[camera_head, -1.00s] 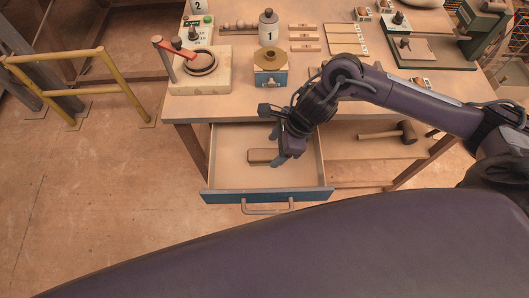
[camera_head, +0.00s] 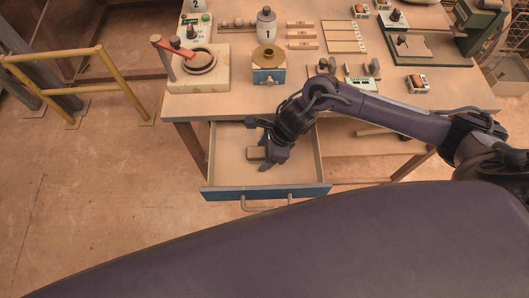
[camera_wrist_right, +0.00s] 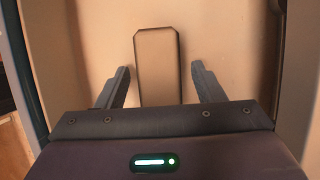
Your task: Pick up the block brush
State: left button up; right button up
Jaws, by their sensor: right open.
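The block brush (camera_head: 256,154) is a small brown block lying in the open drawer (camera_head: 225,172) under the bench. In the right wrist view the brush (camera_wrist_right: 158,65) lies lengthwise between my two fingers, with a gap on each side. My right gripper (camera_head: 262,150) is down inside the drawer at the brush, and it hides part of the brush in the head view. In the wrist view the right gripper (camera_wrist_right: 160,82) is open and empty. My left gripper is not in view.
The drawer's blue front (camera_head: 266,191) and side walls surround the gripper. A yellow rail (camera_head: 95,88) stands at left.

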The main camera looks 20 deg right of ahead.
jog(key=shift+f, duration=0.1)
jog(key=c, duration=1.1)
jog(key=shift+r, duration=0.25)
notch_tip(320, 180, up, 20)
jog(key=p, duration=0.1)
jog(key=shift+p, duration=0.3)
